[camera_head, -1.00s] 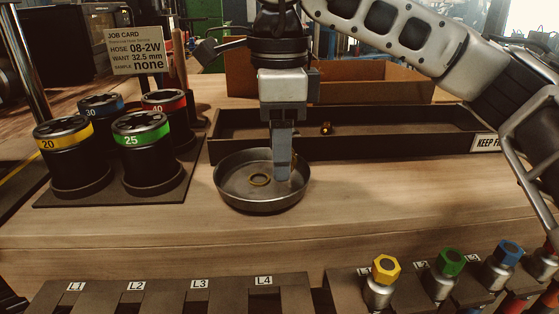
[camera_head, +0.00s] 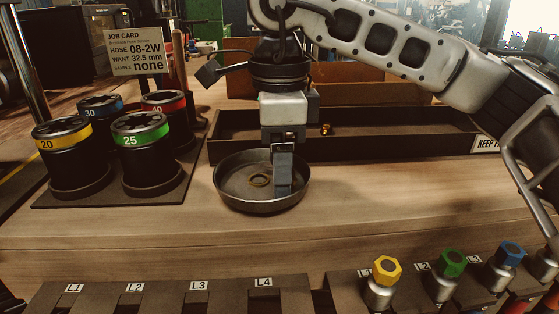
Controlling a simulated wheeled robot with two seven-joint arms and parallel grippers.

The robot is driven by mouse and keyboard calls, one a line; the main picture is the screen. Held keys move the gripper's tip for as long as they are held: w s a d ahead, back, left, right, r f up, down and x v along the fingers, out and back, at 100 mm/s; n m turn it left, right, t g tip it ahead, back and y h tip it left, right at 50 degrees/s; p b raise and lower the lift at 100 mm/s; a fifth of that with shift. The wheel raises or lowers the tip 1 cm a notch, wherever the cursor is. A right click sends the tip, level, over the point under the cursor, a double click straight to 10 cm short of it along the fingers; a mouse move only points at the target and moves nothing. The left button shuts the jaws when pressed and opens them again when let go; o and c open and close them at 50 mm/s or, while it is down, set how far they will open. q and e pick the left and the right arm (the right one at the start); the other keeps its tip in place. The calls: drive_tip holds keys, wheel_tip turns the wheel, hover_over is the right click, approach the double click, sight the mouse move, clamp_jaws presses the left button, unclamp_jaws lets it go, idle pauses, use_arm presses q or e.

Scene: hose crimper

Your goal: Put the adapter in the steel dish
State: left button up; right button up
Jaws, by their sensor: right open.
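The steel dish (camera_head: 228,194) stands on the wooden bench, in front of a long dark tray. A small brass-coloured ring (camera_head: 260,180) lies inside the dish, left of my gripper. A small brass-coloured fitting (camera_head: 325,129) sits in the long tray behind. I cannot tell for certain which of these is the adapter. My right gripper (camera_head: 283,190) points down, with its fingertips inside the right half of the dish. It is open, and no object shows between its fingers, which overlap in this view. My left gripper is not in view.
The long tray (camera_head: 400,148) and a cardboard-brown box (camera_head: 365,92) stand behind the dish. Several numbered black pots (camera_head: 140,165) stand at left beside a job card (camera_head: 136,50). Slotted racks line the front, with coloured hex fittings (camera_head: 387,270) at right. Bench right of the dish is clear.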

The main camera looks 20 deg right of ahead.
wheel_tip(320, 180, up, 12)
drive_tip(key=p, duration=0.2)
drive_tip(key=shift+p, duration=0.4)
